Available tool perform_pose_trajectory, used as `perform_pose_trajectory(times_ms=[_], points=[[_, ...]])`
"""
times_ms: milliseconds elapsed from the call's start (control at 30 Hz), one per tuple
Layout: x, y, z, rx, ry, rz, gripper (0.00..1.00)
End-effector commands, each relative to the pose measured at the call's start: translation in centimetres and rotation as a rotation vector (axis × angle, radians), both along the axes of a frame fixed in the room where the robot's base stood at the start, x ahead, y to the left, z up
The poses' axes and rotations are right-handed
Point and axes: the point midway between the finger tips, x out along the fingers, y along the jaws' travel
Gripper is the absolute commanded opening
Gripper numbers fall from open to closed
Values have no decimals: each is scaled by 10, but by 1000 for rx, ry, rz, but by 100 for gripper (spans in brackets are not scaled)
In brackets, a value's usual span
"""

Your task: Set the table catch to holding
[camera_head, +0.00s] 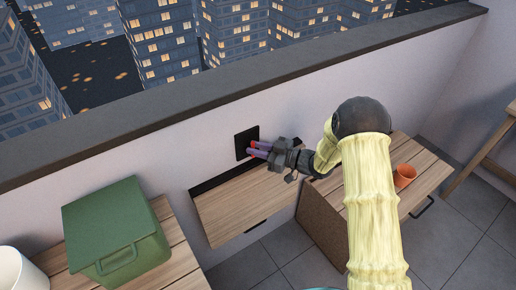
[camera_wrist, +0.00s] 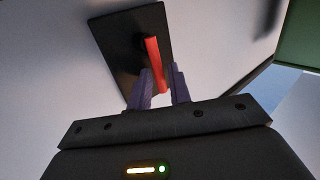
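The catch is a black plate (camera_head: 246,142) on the pale wall, with a red lever on it. The plate (camera_wrist: 124,48) and the red lever (camera_wrist: 155,62) also show in the wrist view. A wooden table leaf (camera_head: 250,203) is attached to the wall just below the catch. My gripper (camera_head: 259,150) is at the catch, its purple fingers pointing at the plate. In the wrist view my gripper (camera_wrist: 162,85) has its fingers slightly apart, with the lever's near end between them. Whether both fingers press on the lever is unclear.
A green lidded box (camera_head: 115,232) stands on a slatted wooden surface at left, beside a white container (camera_head: 20,272). An orange cup (camera_head: 404,175) stands on a wooden cabinet (camera_head: 330,205) at right. A dark-topped parapet (camera_head: 150,108) runs behind. Tiled floor shows in front.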

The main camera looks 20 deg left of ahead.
Motion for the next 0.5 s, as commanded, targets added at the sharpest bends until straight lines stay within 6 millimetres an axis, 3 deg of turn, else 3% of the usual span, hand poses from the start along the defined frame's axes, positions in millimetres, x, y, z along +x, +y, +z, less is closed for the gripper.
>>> perform_pose_trajectory(times_ms=[333, 500], points=[[0, -4, 0, 0, 1, -1, 19], [-1, -23, 1, 1, 2, -4, 19]])
